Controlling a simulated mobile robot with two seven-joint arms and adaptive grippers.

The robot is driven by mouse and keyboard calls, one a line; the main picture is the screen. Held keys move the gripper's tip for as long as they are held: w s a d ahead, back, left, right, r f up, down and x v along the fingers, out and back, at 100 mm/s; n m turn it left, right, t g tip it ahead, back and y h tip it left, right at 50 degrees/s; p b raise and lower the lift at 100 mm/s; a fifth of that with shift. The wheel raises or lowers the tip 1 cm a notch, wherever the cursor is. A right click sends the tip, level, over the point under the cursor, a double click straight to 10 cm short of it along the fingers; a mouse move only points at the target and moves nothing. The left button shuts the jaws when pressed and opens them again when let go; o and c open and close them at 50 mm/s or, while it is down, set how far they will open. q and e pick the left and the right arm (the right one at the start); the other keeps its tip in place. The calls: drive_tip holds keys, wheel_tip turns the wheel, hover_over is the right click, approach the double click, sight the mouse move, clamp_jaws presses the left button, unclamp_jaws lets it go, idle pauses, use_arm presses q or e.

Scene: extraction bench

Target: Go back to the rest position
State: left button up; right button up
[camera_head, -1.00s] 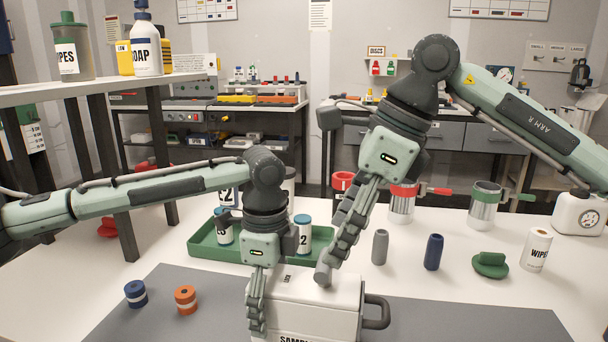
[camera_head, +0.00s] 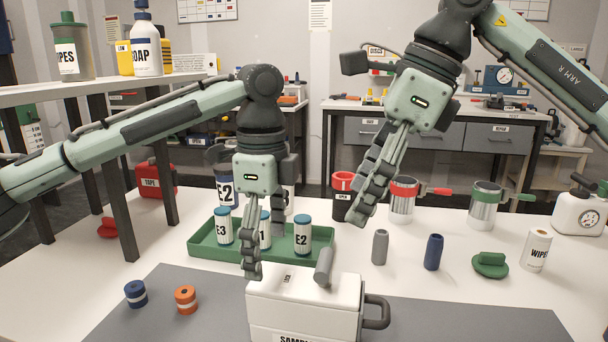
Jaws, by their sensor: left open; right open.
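My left gripper (camera_head: 264,250) is open and empty, its fingers pointing down above the back left of the white sample box (camera_head: 302,308). My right gripper (camera_head: 367,200) is open and empty, raised behind and to the right of the box, with its fingers overlapping in the view. A grey cylinder (camera_head: 324,266) rests tilted at the box's lid, apart from both grippers. Behind the box, a green tray (camera_head: 207,249) holds white bottles with blue caps, including E3 (camera_head: 223,226) and E2 (camera_head: 302,235).
Blue (camera_head: 135,293) and orange (camera_head: 186,299) spools sit at front left. A raised shelf (camera_head: 100,87) stands at upper left.

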sight(323, 259)
use_arm(q)
wheel_tip(323, 259, down, 11)
drive_tip(key=shift+f, duration=0.1)
use_arm(e)
drive_tip(key=x, duration=1.2)
drive_tip(key=shift+f, duration=0.25)
drive_tip(key=shift+w+r+m+t, duration=0.15)
drive_tip(key=shift+m+t, duration=0.15)
drive_tip(key=shift+m, duration=0.3)
drive_tip(key=shift+m+t+h, duration=0.3)
drive_tip(key=shift+m+t, duration=0.1)
drive_tip(key=shift+m, duration=0.6)
wheel_tip(323, 259, up, 9)
drive_tip(key=d+n+g+h, duration=0.1)
drive_tip(key=d+n+g, duration=0.1)
drive_tip(key=n, duration=0.2)
drive_tip(key=shift+s+d+r, duration=0.15)
drive_tip(key=shift+s+d, duration=0.1)
drive_tip(key=shift+s, duration=0.2)
